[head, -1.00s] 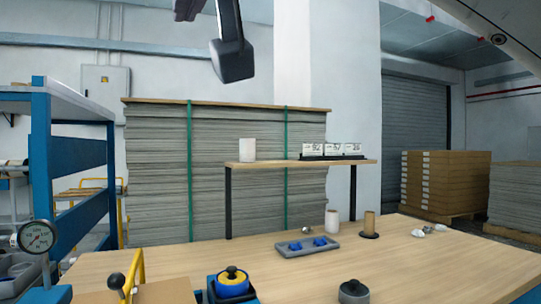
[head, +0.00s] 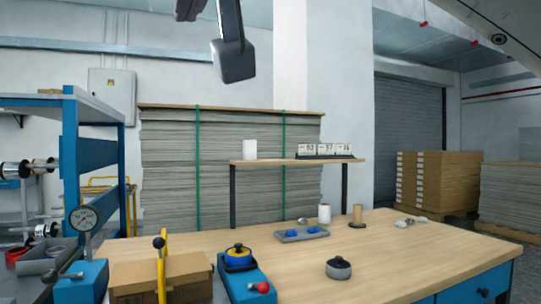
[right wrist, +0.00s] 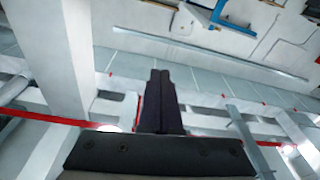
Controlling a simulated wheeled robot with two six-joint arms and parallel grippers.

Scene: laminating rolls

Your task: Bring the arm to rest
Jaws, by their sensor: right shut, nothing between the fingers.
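My right gripper (head: 188,10) shows at the top edge of the head view, dark and raised high above the table, with its lower tips in the picture. In the right wrist view its two dark fingers (right wrist: 160,75) lie side by side, shut with nothing between them. The fingers point up toward the ceiling and wall, away from the worktable (head: 400,250). My left gripper is not in view.
The worktable holds a blue device (head: 245,285), a cardboard box (head: 190,270), a dark round pot (head: 338,268) and a grey tray (head: 300,236). A shelf (head: 275,162) stands behind. A blue rack (head: 70,165) is at the left. The space around the raised gripper is clear.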

